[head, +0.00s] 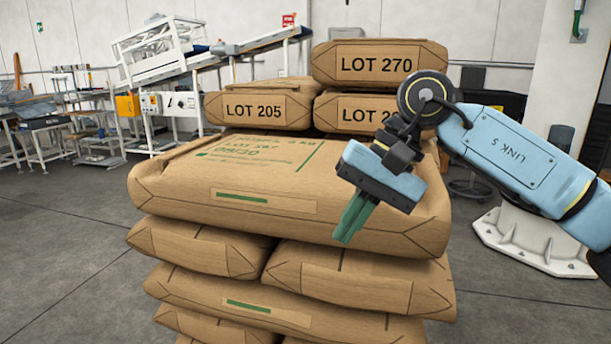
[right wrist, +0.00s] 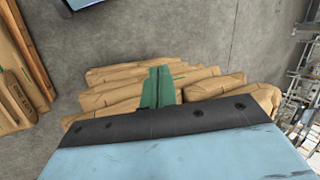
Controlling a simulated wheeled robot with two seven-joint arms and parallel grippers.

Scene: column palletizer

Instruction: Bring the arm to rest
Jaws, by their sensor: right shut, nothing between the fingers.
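My right arm comes in from the right in the head view. Its right gripper (head: 352,217) hangs in front of the stacked sacks, with its green fingers together and nothing between them. The fingers also show in the right wrist view (right wrist: 158,87), with sacks (right wrist: 120,95) behind them. The gripper appears close to the large top sack (head: 240,185) at its right side; whether it touches is unclear. My left gripper is not in view.
Behind the top sack are sacks marked LOT 205 (head: 258,110) and LOT 270 (head: 380,65). A conveyor (head: 245,45) stands at the back left. A white pedestal base (head: 535,240) stands at the right. Grey floor (head: 65,250) is clear at the left.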

